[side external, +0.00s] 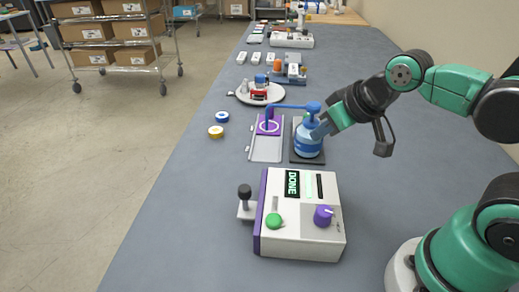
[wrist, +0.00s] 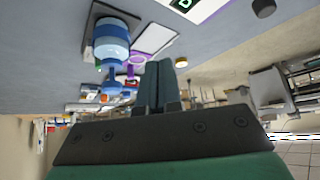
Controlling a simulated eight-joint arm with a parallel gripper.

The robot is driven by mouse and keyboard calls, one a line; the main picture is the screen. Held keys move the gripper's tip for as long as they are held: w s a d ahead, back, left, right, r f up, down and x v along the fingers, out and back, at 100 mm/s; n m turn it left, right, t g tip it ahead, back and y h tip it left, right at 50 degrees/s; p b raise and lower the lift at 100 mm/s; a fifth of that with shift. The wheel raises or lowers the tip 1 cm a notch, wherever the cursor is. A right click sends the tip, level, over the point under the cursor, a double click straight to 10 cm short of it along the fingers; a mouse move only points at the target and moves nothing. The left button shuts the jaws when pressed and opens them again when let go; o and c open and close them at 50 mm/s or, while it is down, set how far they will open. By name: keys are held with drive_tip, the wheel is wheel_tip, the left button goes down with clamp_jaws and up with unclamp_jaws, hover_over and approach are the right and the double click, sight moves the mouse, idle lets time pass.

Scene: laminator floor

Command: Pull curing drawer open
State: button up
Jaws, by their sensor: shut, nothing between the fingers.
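The curing unit (side external: 305,235) is a pale grey box with a DONE display, a green button and a purple dial. A purple panel (side external: 261,215) runs along its left side. A black-knobbed handle (side external: 245,192) on a small metal plate sticks out to the left of that panel. I cannot tell how far the drawer is out. My gripper (side external: 322,129) is beside the blue pump bottle, behind the unit and away from the handle. In the wrist view its fingers (wrist: 160,85) are together and empty.
The blue pump bottle (side external: 308,140) stands on a dark pad, close to my gripper. Left of it is a grey tray (side external: 266,150) with a purple part. Blue and yellow rolls (side external: 216,131) lie near the left table edge. The table left of the handle is clear.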

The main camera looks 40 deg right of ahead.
drive_tip(key=o, duration=0.3)
drive_tip(key=shift+a, duration=0.1)
drive_tip(key=o, duration=0.4)
drive_tip(key=shift+w+a+r, duration=0.15)
drive_tip(key=shift+w+a, duration=0.05)
drive_tip(key=shift+a, duration=0.05)
drive_tip(key=shift+o, duration=0.7)
drive_tip(key=a+g, duration=0.1)
drive_tip(key=w+a+g, duration=0.1)
drive_tip(key=a, duration=0.1)
drive_tip(key=w+a+g, duration=0.1)
drive_tip(key=a, duration=0.1)
drive_tip(key=shift+w+a+r+y, duration=0.1)
drive_tip(key=shift+r+y, duration=0.1)
drive_tip(key=shift+y, duration=0.2)
drive_tip(key=g, duration=0.4)
hover_over(245, 188)
drive_tip(key=shift+d+f+h, duration=0.3)
drive_tip(key=shift+f, duration=0.6)
drive_tip(key=shift+a+f, duration=0.35)
drive_tip(key=shift+f, duration=2.6)
clamp_jaws()
